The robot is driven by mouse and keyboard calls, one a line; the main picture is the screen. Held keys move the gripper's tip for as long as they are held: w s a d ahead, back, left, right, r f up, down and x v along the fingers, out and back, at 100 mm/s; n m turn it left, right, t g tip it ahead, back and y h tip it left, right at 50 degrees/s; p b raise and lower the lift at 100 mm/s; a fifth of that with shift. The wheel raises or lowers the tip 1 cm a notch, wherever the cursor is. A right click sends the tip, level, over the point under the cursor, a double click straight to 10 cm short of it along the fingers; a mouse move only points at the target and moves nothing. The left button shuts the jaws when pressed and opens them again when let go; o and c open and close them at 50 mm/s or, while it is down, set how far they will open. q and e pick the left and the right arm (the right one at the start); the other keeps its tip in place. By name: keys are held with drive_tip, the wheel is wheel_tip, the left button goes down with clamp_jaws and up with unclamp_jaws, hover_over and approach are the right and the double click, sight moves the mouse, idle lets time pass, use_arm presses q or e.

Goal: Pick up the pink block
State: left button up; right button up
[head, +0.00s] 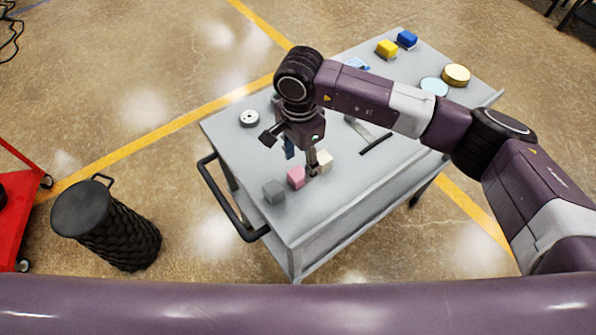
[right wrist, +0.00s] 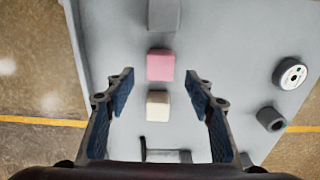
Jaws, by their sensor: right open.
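The pink block (head: 296,177) sits on the grey cart top between a grey block (head: 274,191) and a cream block (head: 324,161). In the right wrist view the pink block (right wrist: 160,65) lies just beyond the fingertips, roughly centred between them. The cream block (right wrist: 158,104) lies between the fingers in that view. My right gripper (head: 300,155) is open and empty above the cart, close to the pink and cream blocks. It also shows in the right wrist view (right wrist: 162,80) with its two blue-padded fingers wide apart. My left gripper is not in view.
The cart (head: 345,205) also carries a white-topped roll (head: 249,118), a yellow block (head: 386,49), a blue block (head: 407,39) and a round tin (head: 456,74). A black handle (head: 228,205) sticks out on the left. A black mesh bin (head: 115,225) stands left of the cart.

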sight(299, 172)
drive_tip(key=shift+s+f+p, duration=0.2)
drive_tip(key=shift+f+p, duration=0.25)
drive_tip(key=shift+f, duration=0.1)
drive_tip(key=shift+s+f+p, duration=0.15)
drive_tip(key=shift+f+p, duration=0.3)
drive_tip(key=shift+f, duration=0.1)
drive_tip(key=shift+w+a+f, duration=0.1)
drive_tip(key=shift+w+f, duration=0.1)
drive_tip(key=shift+f, duration=0.6)
drive_tip(key=shift+w+f, duration=0.1)
drive_tip(key=shift+f, duration=0.5)
drive_tip(key=c, duration=1.2)
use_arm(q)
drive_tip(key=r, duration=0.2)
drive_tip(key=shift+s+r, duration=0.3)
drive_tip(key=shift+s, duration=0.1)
use_arm(e)
clamp_jaws()
